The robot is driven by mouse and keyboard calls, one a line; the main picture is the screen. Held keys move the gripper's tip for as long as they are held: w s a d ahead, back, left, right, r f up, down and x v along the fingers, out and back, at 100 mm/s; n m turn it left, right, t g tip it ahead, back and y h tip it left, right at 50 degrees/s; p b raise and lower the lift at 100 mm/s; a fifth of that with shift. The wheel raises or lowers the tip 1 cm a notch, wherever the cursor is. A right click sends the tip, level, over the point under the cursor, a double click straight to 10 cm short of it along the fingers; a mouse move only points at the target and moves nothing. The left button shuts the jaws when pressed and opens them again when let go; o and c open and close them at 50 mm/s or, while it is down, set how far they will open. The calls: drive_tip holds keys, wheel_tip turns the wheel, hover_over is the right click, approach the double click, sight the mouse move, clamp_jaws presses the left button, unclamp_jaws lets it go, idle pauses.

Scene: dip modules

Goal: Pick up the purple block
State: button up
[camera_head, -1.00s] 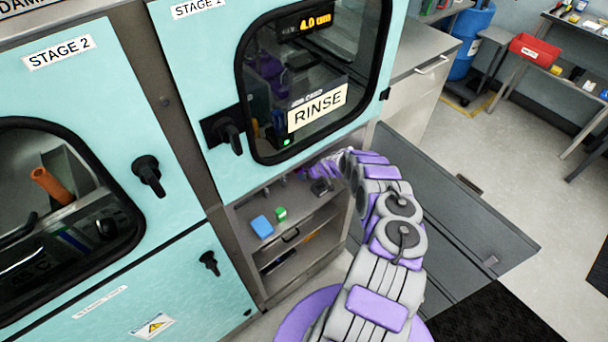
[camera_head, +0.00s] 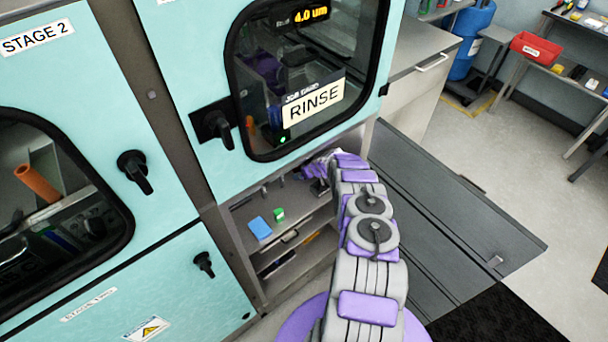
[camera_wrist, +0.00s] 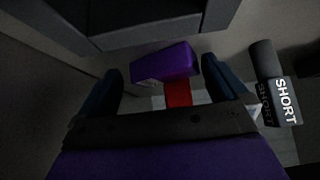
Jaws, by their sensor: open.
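The purple block (camera_wrist: 165,62) shows in the wrist view, ahead of my gripper (camera_wrist: 161,67) and roughly between its two dark blue fingertips. My gripper is open, with a finger on each side of the block's lower part. I cannot tell whether either finger touches it. In the head view my gripper (camera_head: 318,170) is small, inside the open bay below the RINSE door. The block cannot be made out for sure there.
A red piece (camera_wrist: 178,93) shows just below the purple block. A blue block (camera_head: 259,228) and a green block (camera_head: 279,215) sit on the shelf. The RINSE door (camera_head: 190,65) overhangs the bay.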

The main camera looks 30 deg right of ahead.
drive_tip(key=shift+w+a+r, duration=0.1)
drive_tip(key=shift+a+r, duration=0.05)
drive_tip(key=shift+a, duration=0.4)
drive_tip(key=shift+c, duration=0.4)
drive_tip(key=shift+d, duration=0.4)
drive_tip(key=c, duration=0.7)
drive_tip(key=shift+c, duration=0.7)
drive_tip(key=shift+a, duration=0.2)
